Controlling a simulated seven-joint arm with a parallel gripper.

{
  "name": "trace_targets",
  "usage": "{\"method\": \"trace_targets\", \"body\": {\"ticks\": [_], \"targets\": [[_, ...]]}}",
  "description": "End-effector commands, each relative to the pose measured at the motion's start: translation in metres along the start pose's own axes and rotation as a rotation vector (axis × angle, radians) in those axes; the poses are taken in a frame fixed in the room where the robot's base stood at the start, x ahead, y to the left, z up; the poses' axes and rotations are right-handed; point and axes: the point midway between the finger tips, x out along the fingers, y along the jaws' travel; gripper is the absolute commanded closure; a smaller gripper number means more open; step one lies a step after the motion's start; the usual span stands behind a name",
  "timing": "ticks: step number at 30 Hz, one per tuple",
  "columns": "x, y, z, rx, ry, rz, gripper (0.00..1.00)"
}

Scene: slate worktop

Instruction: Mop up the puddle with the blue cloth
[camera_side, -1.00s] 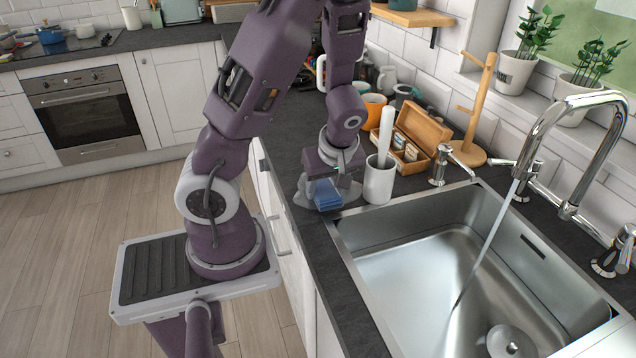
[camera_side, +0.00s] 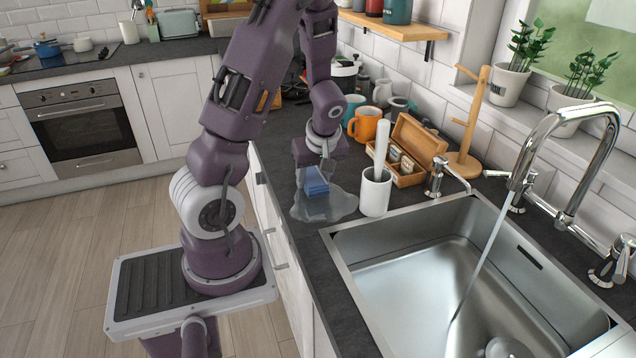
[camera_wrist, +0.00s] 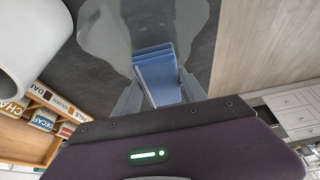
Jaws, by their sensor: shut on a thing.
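The blue cloth (camera_side: 316,184), a folded pad, is held between the fingers of my gripper (camera_side: 317,168). The clear puddle (camera_side: 336,206) lies on the dark worktop, left of the sink and beside the white cup. The cloth is over the puddle's back-left part in the side view; whether it touches the surface I cannot tell. In the wrist view, the cloth (camera_wrist: 155,66) sticks out past both fingertips of my gripper (camera_wrist: 160,92), and the grey puddle (camera_wrist: 182,20) spreads beyond it. Part of the puddle is hidden behind the cloth.
A white cup (camera_side: 376,194) with a white-handled tool stands at the puddle's right edge. Behind it are an open wooden tea box (camera_side: 412,150) and an orange mug (camera_side: 366,124). The sink (camera_side: 450,230), tap running, lies to the right. The worktop's front edge is close on the left.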

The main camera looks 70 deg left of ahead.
Motion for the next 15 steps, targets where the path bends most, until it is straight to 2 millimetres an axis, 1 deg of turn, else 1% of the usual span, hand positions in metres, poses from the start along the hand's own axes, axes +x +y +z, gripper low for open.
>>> {"method": "trace_targets", "body": {"ticks": [2, 9, 15], "targets": [[0.003, 0.0, -0.008, -0.002, 0.001, 0.0, 0.97], [0.003, 0.024, -0.007, 0.002, 0.0, 0.002, 0.97], [-0.005, 0.025, 0.012, 0.004, -0.001, 0.001, 0.97]]}}
